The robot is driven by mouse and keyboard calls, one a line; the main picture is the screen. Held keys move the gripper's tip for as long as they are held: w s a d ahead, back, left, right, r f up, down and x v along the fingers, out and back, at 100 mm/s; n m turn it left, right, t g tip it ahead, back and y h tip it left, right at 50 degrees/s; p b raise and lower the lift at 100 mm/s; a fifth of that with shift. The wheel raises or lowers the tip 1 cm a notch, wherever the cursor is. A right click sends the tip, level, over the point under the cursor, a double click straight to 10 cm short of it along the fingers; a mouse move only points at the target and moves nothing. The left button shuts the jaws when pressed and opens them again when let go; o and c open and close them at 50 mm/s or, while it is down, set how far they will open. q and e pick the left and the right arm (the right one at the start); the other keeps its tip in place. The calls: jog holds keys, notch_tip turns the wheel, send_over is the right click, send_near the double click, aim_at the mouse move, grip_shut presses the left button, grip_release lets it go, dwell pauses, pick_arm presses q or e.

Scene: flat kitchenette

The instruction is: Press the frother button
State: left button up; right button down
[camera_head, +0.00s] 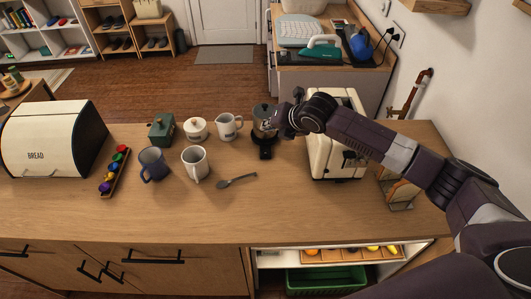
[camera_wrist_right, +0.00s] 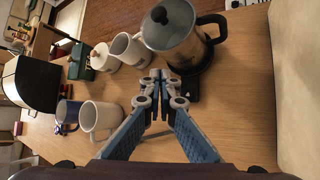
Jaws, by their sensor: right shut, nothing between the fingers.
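The frother (camera_head: 263,127) is a metal jug with a grey lid and black handle. It stands on a black base (camera_head: 265,151) on the counter, left of the toaster. It also shows upper middle in the right wrist view (camera_wrist_right: 188,48), with its base (camera_wrist_right: 193,86) below it. My right gripper (camera_head: 284,128) is beside the frother, partly overlapping it in the head view. In the right wrist view its fingertips (camera_wrist_right: 160,75) are together and empty, just in front of the base. I cannot tell whether they touch it. The button is not clearly seen. My left gripper is out of view.
The cream toaster (camera_head: 329,157) stands under my right arm. A white creamer (camera_head: 228,128), a lidded sugar bowl (camera_head: 196,129), a green box (camera_head: 161,130), a blue mug (camera_head: 153,164), a white mug (camera_head: 195,163) and a spoon (camera_head: 237,181) are to the left. The counter front is clear.

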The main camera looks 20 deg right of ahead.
jog(key=b, duration=0.7)
send_over(267, 154)
notch_tip(267, 154, down, 8)
jog(key=shift+r, duration=0.25)
jog(key=shift+f+b, duration=0.35)
jog(key=shift+f, duration=0.3)
jog(key=shift+f, duration=0.1)
jog(key=shift+f, duration=0.3)
dwell(0.3)
jog(key=shift+f, duration=0.4)
dwell(0.7)
jog(key=shift+r, duration=0.1)
jog(key=shift+r+p, duration=0.7)
jog(key=shift+p, duration=0.25)
